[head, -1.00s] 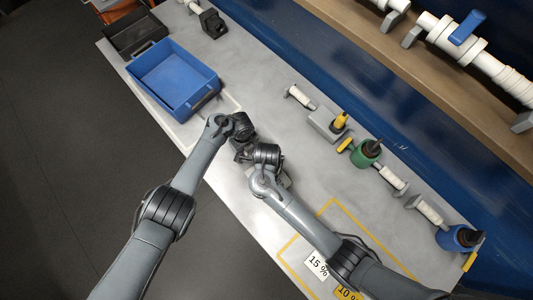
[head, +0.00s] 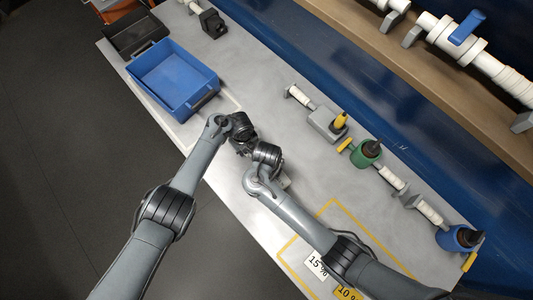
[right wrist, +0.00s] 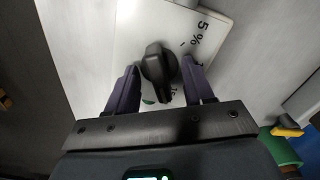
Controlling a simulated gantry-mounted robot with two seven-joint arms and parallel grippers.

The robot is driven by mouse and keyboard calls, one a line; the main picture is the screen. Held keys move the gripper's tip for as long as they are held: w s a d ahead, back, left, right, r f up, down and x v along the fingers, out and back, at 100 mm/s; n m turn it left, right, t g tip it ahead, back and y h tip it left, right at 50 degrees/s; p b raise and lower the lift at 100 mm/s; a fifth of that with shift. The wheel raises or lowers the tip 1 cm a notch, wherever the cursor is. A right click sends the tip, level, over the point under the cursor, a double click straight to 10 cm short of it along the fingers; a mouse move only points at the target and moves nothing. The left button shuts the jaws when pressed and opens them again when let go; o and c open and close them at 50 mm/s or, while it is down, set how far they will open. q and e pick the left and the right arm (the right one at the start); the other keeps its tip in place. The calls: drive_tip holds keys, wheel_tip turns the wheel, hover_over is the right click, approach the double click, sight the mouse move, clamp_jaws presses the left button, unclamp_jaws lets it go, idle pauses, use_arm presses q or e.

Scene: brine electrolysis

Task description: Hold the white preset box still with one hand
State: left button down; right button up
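The white preset box (right wrist: 228,42) shows in the right wrist view as a white panel marked "5 %", with a black knob (right wrist: 158,68) on top. My right gripper (right wrist: 160,78) is open, with one dark finger on each side of the knob and visible gaps between. In the head view both wrists are close together over the middle of the bench, and they mostly hide the box. The fingers of my left gripper (head: 243,140) cannot be made out there. I cannot tell whether it touches the box.
A blue bin (head: 172,76) and a black tray (head: 136,38) stand at the bench's upper left. Pipe fittings with a green valve (head: 366,154) and a blue valve (head: 459,238) line the back edge. A yellow-outlined area with "15 %" (head: 317,265) and "10 %" (head: 347,292) labels is at lower right.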

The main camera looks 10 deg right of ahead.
drive_tip(key=shift+r, duration=0.15)
drive_tip(key=shift+w+r, duration=0.15)
drive_tip(key=shift+r, duration=0.45)
wheel_tip(320, 180, up, 8)
drive_tip(key=shift+f, duration=0.2)
drive_tip(key=shift+r, duration=1.4)
use_arm(q)
drive_tip(key=c, duration=0.6)
unclamp_jaws()
drive_tip(key=shift+o, duration=0.2)
drive_tip(key=shift+r, duration=0.1)
